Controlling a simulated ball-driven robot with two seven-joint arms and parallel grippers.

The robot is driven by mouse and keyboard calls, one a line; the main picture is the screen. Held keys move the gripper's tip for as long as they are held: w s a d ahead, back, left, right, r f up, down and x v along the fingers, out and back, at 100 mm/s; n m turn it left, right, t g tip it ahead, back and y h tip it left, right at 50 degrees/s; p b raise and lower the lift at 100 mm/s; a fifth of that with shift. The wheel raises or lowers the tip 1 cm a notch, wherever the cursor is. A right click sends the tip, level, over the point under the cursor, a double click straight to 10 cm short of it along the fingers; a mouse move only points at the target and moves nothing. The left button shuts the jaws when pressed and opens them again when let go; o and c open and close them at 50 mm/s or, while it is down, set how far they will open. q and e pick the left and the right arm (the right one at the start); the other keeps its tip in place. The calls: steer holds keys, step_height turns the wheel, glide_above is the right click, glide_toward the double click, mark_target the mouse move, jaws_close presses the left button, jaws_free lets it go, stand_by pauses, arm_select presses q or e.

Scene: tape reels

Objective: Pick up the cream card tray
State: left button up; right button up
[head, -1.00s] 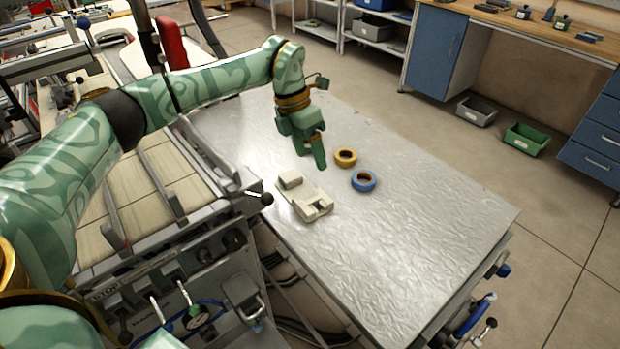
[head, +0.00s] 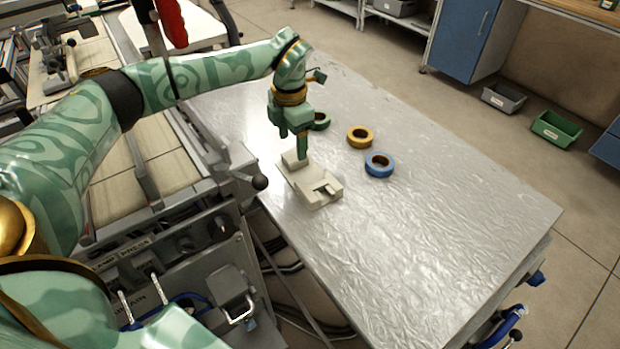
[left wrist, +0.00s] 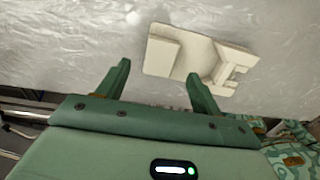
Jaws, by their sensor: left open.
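The cream card tray (head: 308,181) lies flat on the metal-topped table, near its left edge. It has a raised block at one end and a notched part at the other. My left gripper (head: 301,156) points down at the tray's far end and hides part of it. In the left wrist view, the tray (left wrist: 206,53) lies ahead of the fingertips. The open left gripper (left wrist: 158,72) has nothing between its fingers. I cannot tell whether a finger touches the tray. My right gripper is not in view.
A yellow tape reel (head: 360,137) and a blue tape reel (head: 380,165) lie right of the tray. A green reel (head: 321,121) is partly hidden behind my left gripper. The table's near and right parts (head: 440,240) are clear. Machinery with a black knob (head: 260,183) borders the left edge.

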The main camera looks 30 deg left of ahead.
mark_target(295, 155)
arm_select(q)
steer(key=f+b, duration=0.1)
steer(key=f, duration=0.3)
steer(key=shift+w+d+f+b, duration=0.1)
steer(key=shift+w+f+b, duration=0.1)
steer(key=shift+f+b, duration=0.2)
steer(key=shift+r, duration=0.15)
steer(key=shift+s, duration=0.1)
steer(key=shift+c, duration=0.9)
steer(key=c, duration=1)
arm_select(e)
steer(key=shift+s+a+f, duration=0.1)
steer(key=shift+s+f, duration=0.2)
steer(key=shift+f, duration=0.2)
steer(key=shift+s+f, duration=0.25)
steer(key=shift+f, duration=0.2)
